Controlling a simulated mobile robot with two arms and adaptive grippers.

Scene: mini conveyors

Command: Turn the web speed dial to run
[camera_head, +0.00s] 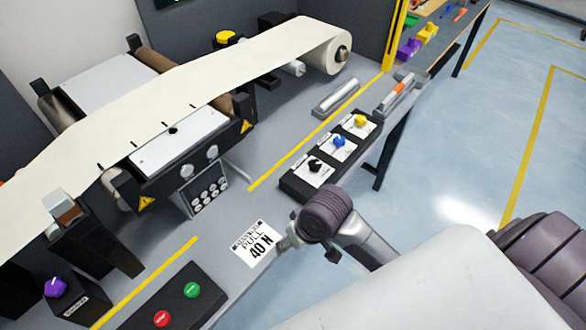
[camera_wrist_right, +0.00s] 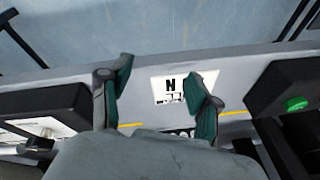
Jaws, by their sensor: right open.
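A black panel (camera_head: 290,184) carries three dials on white plates: a black dial (camera_head: 315,165), a blue dial (camera_head: 339,141) and a yellow dial (camera_head: 361,120). A purple knob (camera_head: 56,287) sits on a separate black box at the lower left. The small lettering is unreadable, so I cannot tell which is the web speed dial. My right gripper (camera_wrist_right: 158,92) is open and empty, its green-padded fingers spread above the bench. The panel's end (camera_wrist_right: 45,102) shows left of the fingers in the wrist view. My left gripper is out of view.
A "40 N" card (camera_head: 255,243) lies on the bench near my right wrist. A black box with a green button (camera_head: 192,289) and a red button (camera_head: 162,319) stands at the front. The cream web (camera_head: 200,80) runs over the rollers. The floor at right is clear.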

